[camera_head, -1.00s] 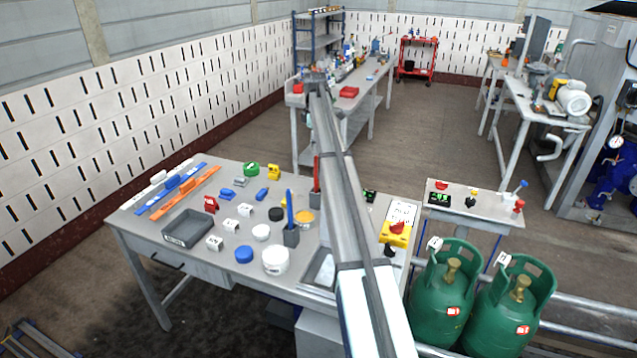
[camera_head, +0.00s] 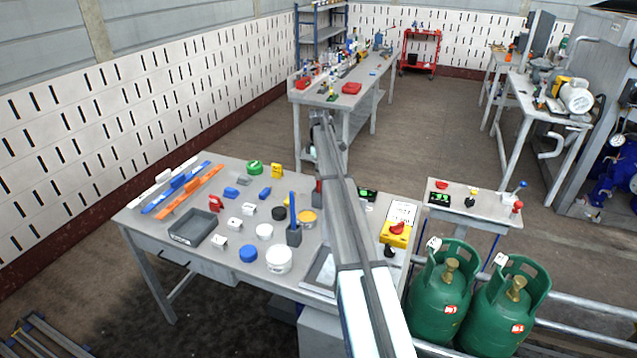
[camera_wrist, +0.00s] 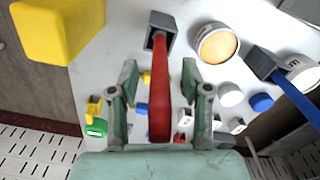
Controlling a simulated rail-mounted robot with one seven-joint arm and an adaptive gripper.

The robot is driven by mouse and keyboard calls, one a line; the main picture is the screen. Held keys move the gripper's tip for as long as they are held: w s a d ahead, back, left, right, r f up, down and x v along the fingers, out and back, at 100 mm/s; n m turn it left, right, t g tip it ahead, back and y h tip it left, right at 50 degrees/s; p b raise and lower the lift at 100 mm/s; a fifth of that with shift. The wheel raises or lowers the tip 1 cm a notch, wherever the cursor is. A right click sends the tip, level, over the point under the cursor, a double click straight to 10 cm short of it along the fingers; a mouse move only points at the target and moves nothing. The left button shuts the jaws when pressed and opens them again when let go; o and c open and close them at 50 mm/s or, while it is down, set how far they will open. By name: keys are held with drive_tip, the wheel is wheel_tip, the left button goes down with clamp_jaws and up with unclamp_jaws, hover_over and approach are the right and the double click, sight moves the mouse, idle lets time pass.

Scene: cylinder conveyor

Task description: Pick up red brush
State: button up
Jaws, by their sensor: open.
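The red brush (camera_wrist: 160,95) stands in a dark grey square holder (camera_wrist: 160,28) in the wrist view. Its red handle points toward the camera and lies between the two fingers of my gripper (camera_wrist: 159,78). The fingers are open, one on each side of the handle, with gaps visible on both sides. The far end of my arm reaches over the table near that spot.
A blue brush (camera_head: 292,212) stands in its own grey holder left of my arm. White tubs, a grey tray (camera_head: 193,228) and several small parts share the table. A yellow box with a red knob (camera_head: 397,229) sits to the right.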

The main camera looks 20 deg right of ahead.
drive_tip(key=shift+f, duration=0.15)
clamp_jaws()
idle(0.4)
